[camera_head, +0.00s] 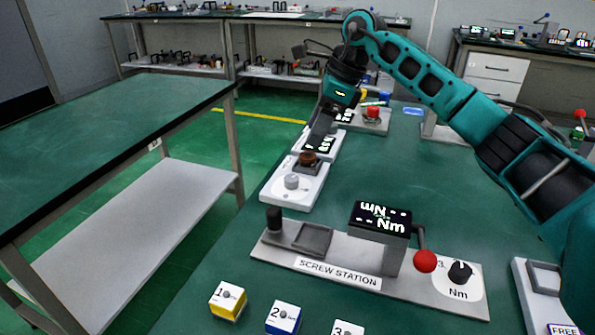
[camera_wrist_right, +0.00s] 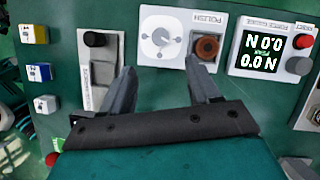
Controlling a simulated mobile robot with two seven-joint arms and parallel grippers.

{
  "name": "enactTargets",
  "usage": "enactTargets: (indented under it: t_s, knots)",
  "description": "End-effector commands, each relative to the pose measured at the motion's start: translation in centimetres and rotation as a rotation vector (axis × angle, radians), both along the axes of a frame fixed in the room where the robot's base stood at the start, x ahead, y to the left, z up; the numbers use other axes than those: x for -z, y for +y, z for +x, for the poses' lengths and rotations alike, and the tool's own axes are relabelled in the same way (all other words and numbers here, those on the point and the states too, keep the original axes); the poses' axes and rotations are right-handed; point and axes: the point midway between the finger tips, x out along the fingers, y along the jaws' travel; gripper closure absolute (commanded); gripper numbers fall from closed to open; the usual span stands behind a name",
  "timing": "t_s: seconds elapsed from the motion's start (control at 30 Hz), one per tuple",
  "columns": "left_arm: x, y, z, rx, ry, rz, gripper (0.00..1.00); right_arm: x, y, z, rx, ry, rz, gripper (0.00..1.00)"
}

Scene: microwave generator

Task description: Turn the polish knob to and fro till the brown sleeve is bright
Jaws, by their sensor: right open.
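The polish knob (camera_head: 292,181) is a grey round knob on a white plate. It also shows in the right wrist view (camera_wrist_right: 160,37), beside the POLISH label. The brown sleeve (camera_head: 308,158) sits in a dark square holder beside the knob. It looks dull reddish-brown in the right wrist view (camera_wrist_right: 207,47). My right gripper (camera_head: 317,137) hangs over the far part of this station in the head view. In the right wrist view its fingers (camera_wrist_right: 162,68) are spread and empty, apart from the knob and sleeve. My left gripper is not in view.
The screw station (camera_head: 330,268), with a red ball-ended lever (camera_head: 425,261), stands nearer on the green bench. A display unit (camera_wrist_right: 265,52) with a red button (camera_wrist_right: 303,41) is beside the sleeve. Numbered cubes (camera_head: 228,301) lie at the front. Bare bench lies right of the polish plate.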

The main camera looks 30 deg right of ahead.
Motion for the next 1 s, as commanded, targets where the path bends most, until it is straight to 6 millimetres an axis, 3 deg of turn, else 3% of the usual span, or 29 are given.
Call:
enactTargets:
  t_s: [0.27,0.7,1.0]
  knots:
    - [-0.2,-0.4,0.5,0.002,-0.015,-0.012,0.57,0.8,0.5,-0.4,0.115,-0.006,0.005,0.39]
    - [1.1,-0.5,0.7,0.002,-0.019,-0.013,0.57,8.7,3.1,1.7,0.112,-0.004,0.006,0.39]
    - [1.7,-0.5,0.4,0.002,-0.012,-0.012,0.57,11.5,4.0,2.5,0.112,-0.007,0.006,0.39]
